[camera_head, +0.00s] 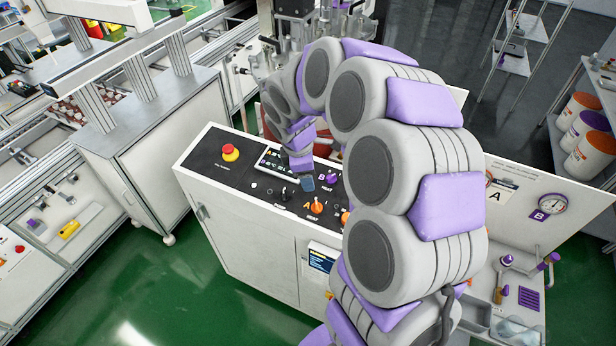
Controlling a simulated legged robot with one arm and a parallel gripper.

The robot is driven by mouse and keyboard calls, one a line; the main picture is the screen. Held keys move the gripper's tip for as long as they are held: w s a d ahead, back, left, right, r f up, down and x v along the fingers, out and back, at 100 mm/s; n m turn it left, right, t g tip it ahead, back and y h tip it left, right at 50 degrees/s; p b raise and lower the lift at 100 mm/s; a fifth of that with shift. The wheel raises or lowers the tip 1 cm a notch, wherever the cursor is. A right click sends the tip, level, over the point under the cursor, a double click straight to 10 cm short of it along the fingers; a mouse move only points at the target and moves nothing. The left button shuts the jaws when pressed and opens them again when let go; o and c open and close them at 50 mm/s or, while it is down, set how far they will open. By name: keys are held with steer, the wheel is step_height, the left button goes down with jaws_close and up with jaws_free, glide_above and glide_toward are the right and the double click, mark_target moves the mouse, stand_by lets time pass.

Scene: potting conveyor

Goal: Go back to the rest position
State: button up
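My gripper (306,184) is at the end of my grey and purple arm, which arches from the bottom right over the white control console (250,245). The gripper's tip is low over the black control panel (205,163), near the dark switches and an orange knob (316,207). I cannot tell whether the tip touches the panel. The fingers are small and partly merged with the wrist, so their opening is not clear. I see nothing clearly held.
A red emergency button (230,152) stands on the panel's left. A purple knob (327,180) is right beside the gripper. A white board with a gauge (553,203) and a small tool shelf stand at right. Green floor (185,285) is clear at lower left.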

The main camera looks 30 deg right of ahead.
stand_by(0.5)
steer(key=s+a+f+m+g+b, duration=0.1)
steer(key=s+a+f+m+b, duration=0.2)
steer(key=s, duration=0.7)
steer(key=s+a+f+m+y+b, duration=0.1)
steer(key=s+a+f+m+b, duration=0.2)
steer(key=s+m+b, duration=0.3)
steer(key=s+a+f+m+g+y+b, duration=0.1)
steer(key=s+a+f+m+b, duration=0.3)
steer(key=s, duration=1.1)
steer(key=a+b, duration=0.1)
steer(key=b, duration=0.2)
steer(key=shift+m+g, duration=0.3)
